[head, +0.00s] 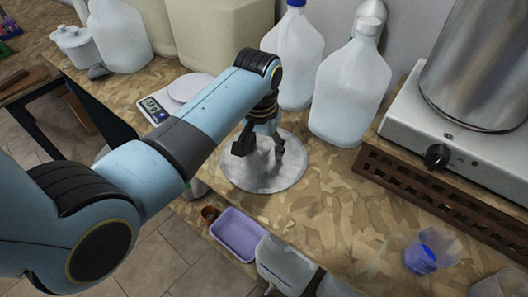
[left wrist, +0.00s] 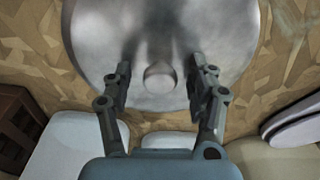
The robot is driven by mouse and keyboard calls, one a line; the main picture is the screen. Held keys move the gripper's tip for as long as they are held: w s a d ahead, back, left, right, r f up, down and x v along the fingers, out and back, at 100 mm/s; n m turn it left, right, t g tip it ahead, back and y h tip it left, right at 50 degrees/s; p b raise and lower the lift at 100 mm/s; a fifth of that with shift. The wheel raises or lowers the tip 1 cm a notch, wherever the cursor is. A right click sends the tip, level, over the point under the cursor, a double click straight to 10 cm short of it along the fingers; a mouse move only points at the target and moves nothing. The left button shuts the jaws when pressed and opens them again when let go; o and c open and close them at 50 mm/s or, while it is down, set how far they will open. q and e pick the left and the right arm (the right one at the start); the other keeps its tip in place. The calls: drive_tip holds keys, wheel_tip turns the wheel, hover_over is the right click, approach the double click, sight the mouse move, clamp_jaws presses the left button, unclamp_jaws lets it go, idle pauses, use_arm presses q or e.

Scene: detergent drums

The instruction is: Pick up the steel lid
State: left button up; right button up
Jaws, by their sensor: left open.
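The steel lid (head: 283,176) lies flat on the patterned worktop, a round grey disc. In the left wrist view the lid (left wrist: 215,38) fills the upper middle, with its round knob (left wrist: 159,77) near the centre. My left gripper (head: 261,150) is over the lid in the head view and hides part of it, including the knob. In the left wrist view my left gripper (left wrist: 160,72) is open, with one finger on each side of the knob. I cannot tell whether the fingers touch the lid. My right gripper is in neither view.
Clear jugs (head: 344,95) stand behind the lid. A scale (head: 160,106) is to its left. A purple tub (head: 238,233) sits near the front edge. A brown slotted rack (head: 430,190) and a hotplate with a steel pot (head: 475,65) are at the right. Bare worktop lies right of the lid.

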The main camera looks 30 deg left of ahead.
use_arm(q)
drive_tip(key=shift+c, duration=0.4)
clamp_jaws()
